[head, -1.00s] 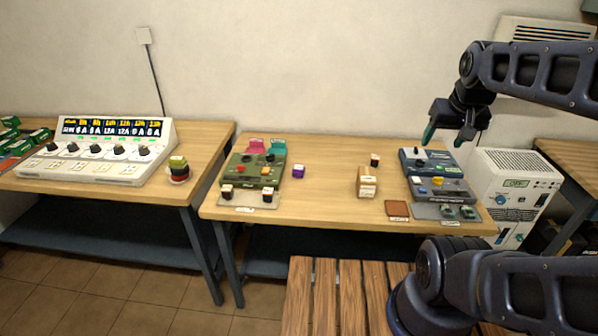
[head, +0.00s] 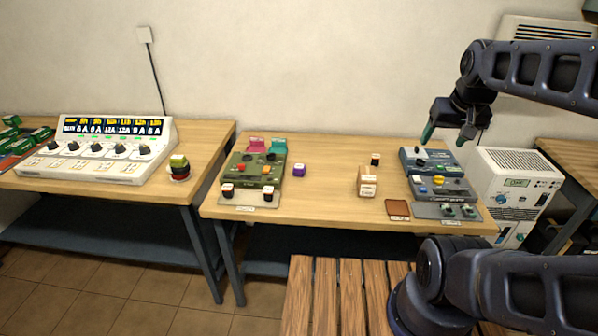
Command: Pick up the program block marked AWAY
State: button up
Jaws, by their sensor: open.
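I cannot read the word AWAY on any block in the head view. Small blocks on the middle table include a purple block with a pale top (head: 299,170) and a dark block with a pale top (head: 375,160). Two dark, pale-topped blocks, a left one (head: 227,191) and a right one (head: 268,194), sit on a grey mat (head: 247,206) at the front left. My gripper (head: 446,132) hangs above the table's back right, over the blue-grey device (head: 430,153). It is open and empty, with teal fingertips pointing down, apart from all blocks.
A green device (head: 250,170) stands on the table's left. A tan labelled box (head: 367,184) and a brown pad (head: 397,208) lie right of centre. A white console (head: 100,165) and a stack of blocks (head: 179,168) are on the left table. The table's centre is clear.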

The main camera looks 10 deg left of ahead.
jog(key=w+a+n+g, duration=0.1)
jog(key=w+a+n, duration=0.4)
jog(key=w, duration=0.9)
jog(key=n+g, duration=0.4)
jog(key=n, duration=0.7)
send_over(299, 166)
jog(key=f, duration=2.8)
jog(key=shift+w+a, duration=0.1)
jog(key=shift+a, duration=0.1)
jog(key=shift+a+f, duration=0.1)
jog(key=shift+f, duration=0.45)
notch_tip(299, 166, down, 5)
jog(key=shift+r, duration=0.1)
jog(key=shift+d+f, duration=0.2)
jog(key=shift+f, duration=1.15)
jog(key=shift+d+f, duration=0.15)
jog(key=shift+f, duration=1.2)
jog(key=c, duration=1.1)
